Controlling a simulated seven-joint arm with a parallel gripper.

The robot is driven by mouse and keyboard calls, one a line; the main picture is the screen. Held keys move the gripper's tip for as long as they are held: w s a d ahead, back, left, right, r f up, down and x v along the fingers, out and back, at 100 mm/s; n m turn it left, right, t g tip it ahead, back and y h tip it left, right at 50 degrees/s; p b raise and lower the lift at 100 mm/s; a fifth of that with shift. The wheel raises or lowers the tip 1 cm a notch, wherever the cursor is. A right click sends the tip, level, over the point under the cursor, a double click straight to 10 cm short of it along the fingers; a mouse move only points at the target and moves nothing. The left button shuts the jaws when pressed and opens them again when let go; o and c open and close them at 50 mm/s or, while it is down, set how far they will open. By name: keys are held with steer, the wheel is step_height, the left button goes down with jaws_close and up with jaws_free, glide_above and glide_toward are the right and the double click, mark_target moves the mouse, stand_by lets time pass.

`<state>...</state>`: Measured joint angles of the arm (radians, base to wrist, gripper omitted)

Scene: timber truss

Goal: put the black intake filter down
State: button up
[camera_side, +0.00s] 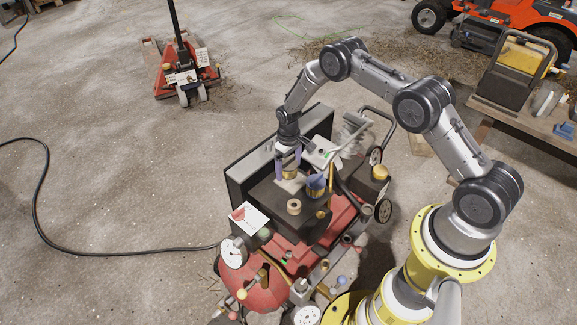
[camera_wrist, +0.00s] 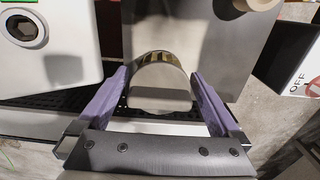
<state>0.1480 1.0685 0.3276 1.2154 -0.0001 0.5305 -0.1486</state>
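My gripper (camera_side: 289,168) points down over the dark flat-topped box on the red machine in the side view. In the wrist view its purple fingers (camera_wrist: 160,84) stand on either side of a round piece with a grey-beige face and a dark and brass ribbed band, which I take to be the intake filter (camera_wrist: 162,92). The fingertips appear to touch its sides. In the side view the filter is mostly hidden between the fingers. I cannot tell whether its underside touches the box top.
A tan ring (camera_side: 294,207) sits nearer on the box. A tall grey panel (camera_side: 249,165) stands behind left. The floor at left is mostly clear.

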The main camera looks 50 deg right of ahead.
step_height(320, 180, up, 12)
steer(key=shift+r, duration=0.2)
step_height(320, 180, up, 7)
glide_above(288, 166)
steer(key=s+a+r+t, duration=0.1)
steer(key=s+a+r, duration=0.1)
steer(key=s+r, duration=0.6)
steer(key=s+a+r+t, duration=0.2)
steer(key=s+r, duration=0.1)
steer(key=r, duration=0.8)
steer(key=s+a+r+t, duration=0.1)
steer(key=s+r, duration=0.1)
steer(key=s, duration=0.9)
steer(key=s+a+r+t, duration=0.1)
steer(key=s+r, duration=0.2)
steer(key=s, duration=0.9)
steer(key=shift+s+a+t, duration=0.25)
steer(key=shift+a+t, duration=0.05)
